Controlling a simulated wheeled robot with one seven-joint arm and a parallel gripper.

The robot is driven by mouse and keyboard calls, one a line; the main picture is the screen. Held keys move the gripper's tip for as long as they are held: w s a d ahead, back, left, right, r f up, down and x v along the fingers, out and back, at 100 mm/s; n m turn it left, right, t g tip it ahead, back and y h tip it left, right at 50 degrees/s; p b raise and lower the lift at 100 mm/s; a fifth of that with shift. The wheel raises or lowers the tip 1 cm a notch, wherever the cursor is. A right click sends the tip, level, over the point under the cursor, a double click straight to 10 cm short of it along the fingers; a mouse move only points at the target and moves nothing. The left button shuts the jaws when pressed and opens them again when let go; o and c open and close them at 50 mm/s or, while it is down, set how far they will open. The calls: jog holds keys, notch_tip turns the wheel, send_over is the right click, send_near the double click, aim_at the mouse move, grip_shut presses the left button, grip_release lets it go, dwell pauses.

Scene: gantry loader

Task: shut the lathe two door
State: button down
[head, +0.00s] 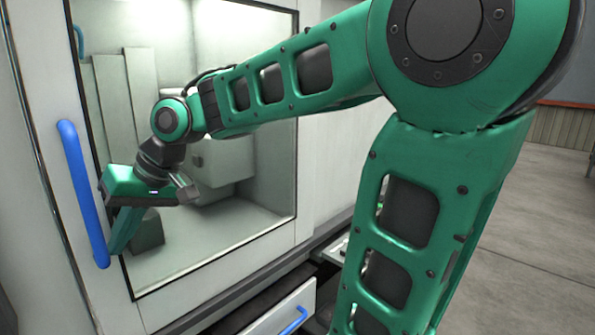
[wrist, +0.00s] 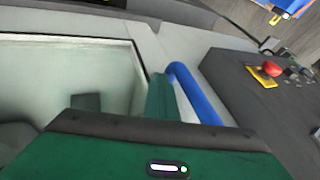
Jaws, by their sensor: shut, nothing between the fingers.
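The lathe door (head: 270,265) is a white frame around a large window, filling the left of the head view. Its vertical blue bar handle (head: 82,195) is on the left side of the frame. My gripper (head: 122,240) is shut and empty, its green fingers just right of the handle, in front of the glass. In the wrist view, the fingers (wrist: 160,98) stand close beside the blue handle (wrist: 195,92); I cannot tell whether they touch. The door's left edge runs along a dark seam; I cannot tell how far it stands open.
A control panel with a red button (wrist: 272,69) on a yellow plate is beyond the handle in the wrist view. A white drawer (head: 280,315) with a blue handle is below the door. Open grey floor (head: 535,230) lies at the right.

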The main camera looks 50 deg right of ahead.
jog(key=shift+a, duration=0.35)
jog(key=shift+a, duration=0.1)
jog(key=s+d+r, duration=0.4)
jog(key=d+r, duration=0.5)
jog(key=s+d+f+m+g+h, duration=0.2)
jog(key=s+d+f+m, duration=0.1)
jog(key=s+d+f, duration=0.4)
jog(key=s+d+f+m+g+h, duration=0.2)
jog(key=s+d+f, duration=0.5)
jog(key=s+f, duration=0.7)
jog(key=shift+d+f+m+g+h, duration=0.3)
jog(key=shift+d+f+m+h, duration=0.1)
jog(key=shift+f+m, duration=0.55)
